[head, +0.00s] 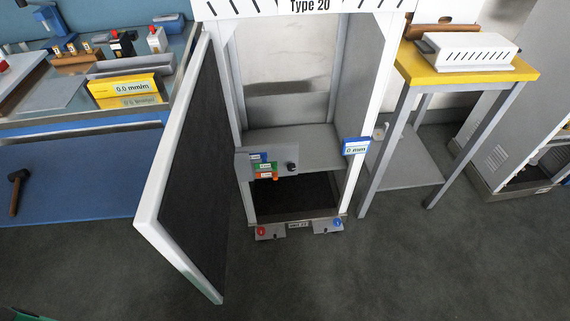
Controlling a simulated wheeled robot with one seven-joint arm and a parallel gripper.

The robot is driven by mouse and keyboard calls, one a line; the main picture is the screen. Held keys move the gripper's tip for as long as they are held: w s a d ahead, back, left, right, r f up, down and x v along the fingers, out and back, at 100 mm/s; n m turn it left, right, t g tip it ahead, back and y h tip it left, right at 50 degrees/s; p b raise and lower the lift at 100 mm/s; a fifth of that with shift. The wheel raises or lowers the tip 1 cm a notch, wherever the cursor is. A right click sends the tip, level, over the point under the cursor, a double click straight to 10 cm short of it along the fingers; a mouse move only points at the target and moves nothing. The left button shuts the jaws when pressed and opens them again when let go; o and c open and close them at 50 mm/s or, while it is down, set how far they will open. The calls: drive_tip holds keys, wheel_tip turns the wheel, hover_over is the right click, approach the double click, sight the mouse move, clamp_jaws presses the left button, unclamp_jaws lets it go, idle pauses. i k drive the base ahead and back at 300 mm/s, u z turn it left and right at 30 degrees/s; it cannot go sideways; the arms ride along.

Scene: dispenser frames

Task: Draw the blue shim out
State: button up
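A dispenser frame (354,190) marked "Type 20" stands in the middle of the head view, its door (185,165) swung open to the left. A larger blue piece (355,147) marked "0 mm" is at the frame's right post. I cannot tell for sure which blue piece is the shim. My gripper is not in view.
A yellow-topped table (477,76) with a white slotted box (467,50) stands close on the right. A blue workbench (70,180) with tools and a yellow block (124,86) is at the left. A dark knob (292,166) projects from the panel. The floor in front is clear.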

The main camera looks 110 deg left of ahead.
sight(262, 156)
drive_tip(key=i, duration=1.6)
drive_tip(key=u, duration=4.2)
drive_tip(key=i, duration=1)
drive_tip(key=u, duration=0.05)
